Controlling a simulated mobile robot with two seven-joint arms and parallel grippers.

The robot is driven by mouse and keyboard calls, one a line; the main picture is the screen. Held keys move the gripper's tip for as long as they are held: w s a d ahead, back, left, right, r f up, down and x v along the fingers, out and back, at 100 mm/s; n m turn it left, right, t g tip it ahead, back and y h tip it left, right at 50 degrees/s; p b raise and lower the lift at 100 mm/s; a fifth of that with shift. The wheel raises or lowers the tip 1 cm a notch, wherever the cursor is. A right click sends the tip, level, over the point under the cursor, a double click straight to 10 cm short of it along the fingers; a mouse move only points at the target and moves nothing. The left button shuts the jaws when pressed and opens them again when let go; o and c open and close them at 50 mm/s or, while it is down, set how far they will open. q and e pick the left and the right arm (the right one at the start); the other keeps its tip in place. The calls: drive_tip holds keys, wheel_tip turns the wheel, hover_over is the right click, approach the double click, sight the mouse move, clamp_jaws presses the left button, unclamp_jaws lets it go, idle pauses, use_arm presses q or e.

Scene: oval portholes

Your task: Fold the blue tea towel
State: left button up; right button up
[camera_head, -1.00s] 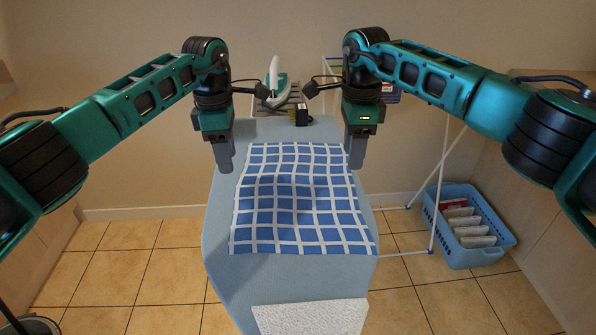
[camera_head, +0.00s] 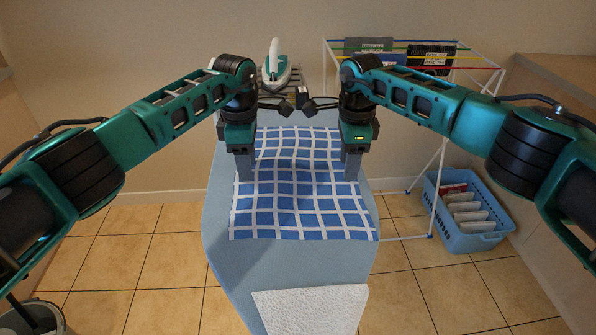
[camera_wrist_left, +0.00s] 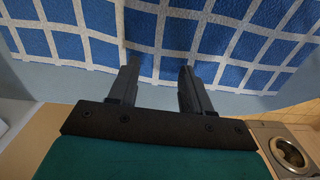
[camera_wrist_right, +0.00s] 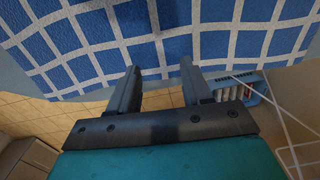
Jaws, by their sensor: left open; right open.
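The blue tea towel (camera_head: 298,205) with a white grid lies spread out, slightly rippled, on the light blue ironing board (camera_head: 290,265). My left gripper (camera_head: 245,178) is over the towel's left side in the head view. My right gripper (camera_head: 352,178) is over its right side. Both point down, open and empty. In the left wrist view the towel (camera_wrist_left: 220,45) passes beyond the open fingers (camera_wrist_left: 158,85). In the right wrist view the towel (camera_wrist_right: 150,35) shows beyond the open fingers (camera_wrist_right: 160,85). Whether the fingertips touch the cloth I cannot tell.
An iron (camera_head: 275,65) stands at the board's far end. A white drying rack (camera_head: 440,140) with hung items is behind on the right. A blue basket (camera_head: 465,225) stands on the floor at right. A white textured cloth (camera_head: 310,308) lies at the board's near end.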

use_arm(q)
drive_tip(key=shift+f, duration=0.15)
use_arm(e)
drive_tip(key=shift+f, duration=0.15)
use_arm(q)
drive_tip(key=shift+c, duration=0.5)
use_arm(e)
drive_tip(key=shift+c, duration=0.5)
use_arm(q)
clamp_jaws()
use_arm(e)
clamp_jaws()
